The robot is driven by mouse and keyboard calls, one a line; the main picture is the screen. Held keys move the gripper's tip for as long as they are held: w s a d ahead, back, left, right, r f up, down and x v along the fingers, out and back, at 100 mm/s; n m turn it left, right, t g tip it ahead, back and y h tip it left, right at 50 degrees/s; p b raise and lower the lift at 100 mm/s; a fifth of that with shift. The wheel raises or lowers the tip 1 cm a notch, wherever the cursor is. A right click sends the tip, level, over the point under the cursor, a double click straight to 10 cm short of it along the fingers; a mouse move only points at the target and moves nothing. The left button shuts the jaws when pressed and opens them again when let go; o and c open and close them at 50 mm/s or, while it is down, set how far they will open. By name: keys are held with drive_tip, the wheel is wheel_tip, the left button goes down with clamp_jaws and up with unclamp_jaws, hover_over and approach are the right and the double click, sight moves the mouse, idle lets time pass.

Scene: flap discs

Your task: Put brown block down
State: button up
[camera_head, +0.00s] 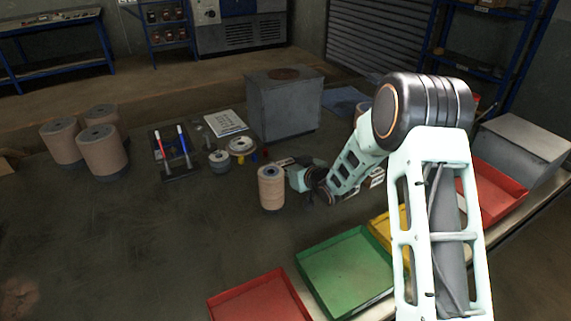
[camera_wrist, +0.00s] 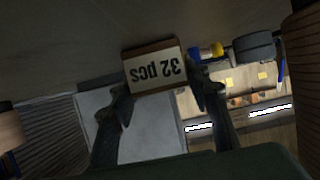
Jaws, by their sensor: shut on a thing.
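The brown block (camera_wrist: 154,69) carries a pale label reading "32 pcs", upside down in the wrist view. My gripper (camera_wrist: 163,88) is shut on it, with one dark finger on each side. In the head view my gripper (camera_head: 287,165) is low over the work surface, just behind and right of a tan ribbed cylinder (camera_head: 271,188). The block is hard to make out there, and I cannot tell whether its underside touches the surface.
A grey box (camera_head: 284,105) stands behind my gripper. Red (camera_head: 262,298), green (camera_head: 345,272) and yellow (camera_head: 381,229) trays line the front right. The left foreground is clear.

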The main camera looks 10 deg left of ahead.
drive_tip(key=shift+f+b, duration=0.15)
drive_tip(key=shift+b, duration=0.15)
drive_tip(key=o, duration=1.1)
drive_tip(key=shift+r, duration=0.2)
